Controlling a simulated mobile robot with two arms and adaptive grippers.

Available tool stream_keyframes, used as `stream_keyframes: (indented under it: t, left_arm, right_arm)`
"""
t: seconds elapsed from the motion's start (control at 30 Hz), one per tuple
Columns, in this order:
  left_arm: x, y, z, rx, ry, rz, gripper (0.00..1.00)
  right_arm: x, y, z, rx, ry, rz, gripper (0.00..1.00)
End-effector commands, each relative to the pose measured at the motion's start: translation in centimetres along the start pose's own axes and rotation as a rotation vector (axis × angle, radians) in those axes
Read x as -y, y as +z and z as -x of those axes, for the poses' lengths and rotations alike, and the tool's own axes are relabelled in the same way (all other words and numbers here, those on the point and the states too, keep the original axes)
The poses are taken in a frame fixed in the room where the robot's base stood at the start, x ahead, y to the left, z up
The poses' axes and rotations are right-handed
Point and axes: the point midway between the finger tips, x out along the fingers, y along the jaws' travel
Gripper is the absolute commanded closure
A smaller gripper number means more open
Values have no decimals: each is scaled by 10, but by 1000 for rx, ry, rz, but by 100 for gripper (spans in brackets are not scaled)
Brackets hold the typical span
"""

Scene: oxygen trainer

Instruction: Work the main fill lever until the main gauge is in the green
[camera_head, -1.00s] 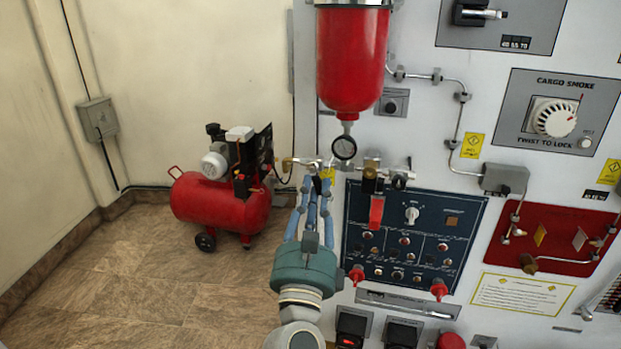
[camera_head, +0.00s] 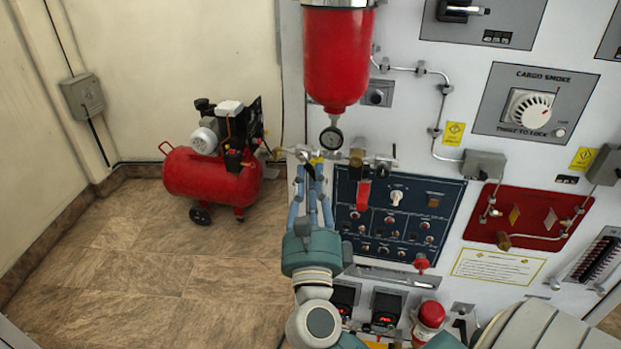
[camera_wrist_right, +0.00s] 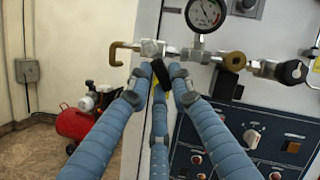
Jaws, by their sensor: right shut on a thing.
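The main gauge (camera_head: 331,138), a round dial, hangs below a red canister on the panel. It shows larger in the right wrist view (camera_wrist_right: 206,13), cut by the top edge; I cannot read its needle against a green band. Below and left of it runs a metal valve fitting (camera_wrist_right: 152,48). My right gripper (camera_head: 309,173) is at this fitting, its blue fingers pointing up. In the wrist view the right gripper (camera_wrist_right: 160,76) is shut on a small dark handle, apparently the main fill lever (camera_wrist_right: 160,70), mostly hidden between the fingers. My left gripper is out of view.
A red compressor (camera_head: 212,178) stands on the floor at left. The red canister (camera_head: 337,58) hangs just above the gauge. A dark blue switch panel (camera_head: 410,222) is right of my gripper. A red hanging tag (camera_head: 363,193) is close by.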

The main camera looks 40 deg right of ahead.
Motion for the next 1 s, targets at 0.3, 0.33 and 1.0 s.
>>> stream_keyframes:
  t: [0.3, 0.33, 1.0]
  left_arm:
    - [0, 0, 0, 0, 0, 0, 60]
    - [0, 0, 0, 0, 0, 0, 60]
    - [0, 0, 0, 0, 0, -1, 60]
  right_arm:
    - [0, 0, 0, 1, 0, -1, 60]
    - [0, 0, 0, 1, 0, -1, 60]
    - [-1, -1, 96, -2, 5, 0, 60]
